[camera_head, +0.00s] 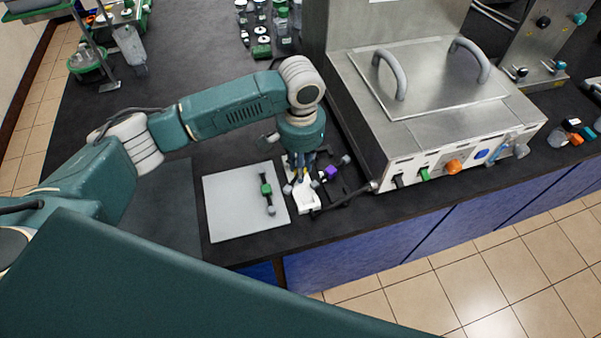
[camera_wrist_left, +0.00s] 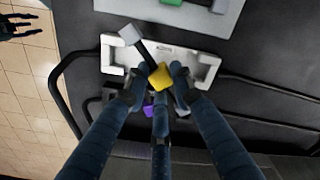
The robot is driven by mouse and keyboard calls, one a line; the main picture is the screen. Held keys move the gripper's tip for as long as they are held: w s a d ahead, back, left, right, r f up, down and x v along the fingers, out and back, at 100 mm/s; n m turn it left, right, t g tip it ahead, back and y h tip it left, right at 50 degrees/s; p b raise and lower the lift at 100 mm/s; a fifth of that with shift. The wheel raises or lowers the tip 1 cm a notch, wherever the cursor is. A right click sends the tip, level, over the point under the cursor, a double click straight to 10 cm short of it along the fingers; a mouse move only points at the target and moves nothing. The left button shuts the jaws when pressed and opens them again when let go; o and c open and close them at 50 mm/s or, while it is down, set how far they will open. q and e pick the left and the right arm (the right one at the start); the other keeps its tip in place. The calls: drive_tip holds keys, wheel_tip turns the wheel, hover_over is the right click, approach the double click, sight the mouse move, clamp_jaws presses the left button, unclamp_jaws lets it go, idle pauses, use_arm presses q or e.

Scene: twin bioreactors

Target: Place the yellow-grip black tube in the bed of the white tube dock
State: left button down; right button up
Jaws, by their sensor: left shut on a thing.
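The yellow-grip black tube (camera_wrist_left: 160,75) is held in my left gripper (camera_wrist_left: 160,90), its yellow grip between the blue fingers. One grey end of the tube points up and left in the left wrist view. The tube lies slantwise across the white tube dock (camera_wrist_left: 203,64), over its middle; I cannot tell whether it touches the bed. In the head view my left gripper (camera_head: 300,176) points down just behind the dock (camera_head: 308,200), and the fingers hide most of the tube.
A green-grip black tube (camera_head: 267,190) lies on a light grey mat (camera_head: 228,205) left of the dock. A purple-grip tube (camera_head: 331,171) is close to the dock's right. The steel machine (camera_head: 430,120) stands at the right, with a black hose near the dock. The bench's front edge is near.

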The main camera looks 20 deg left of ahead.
use_arm(q)
drive_tip(key=shift+f, duration=1.8)
drive_tip(key=c, duration=1.5)
unclamp_jaws()
drive_tip(key=shift+f, duration=0.15)
drive_tip(key=shift+r, duration=0.5)
wheel_tip(320, 180, up, 11)
drive_tip(key=shift+d+f+b, duration=0.1)
drive_tip(key=shift+f+b, duration=0.1)
drive_tip(key=shift+b, duration=0.8)
drive_tip(key=shift+s+r, duration=0.1)
drive_tip(key=shift+r, duration=0.3)
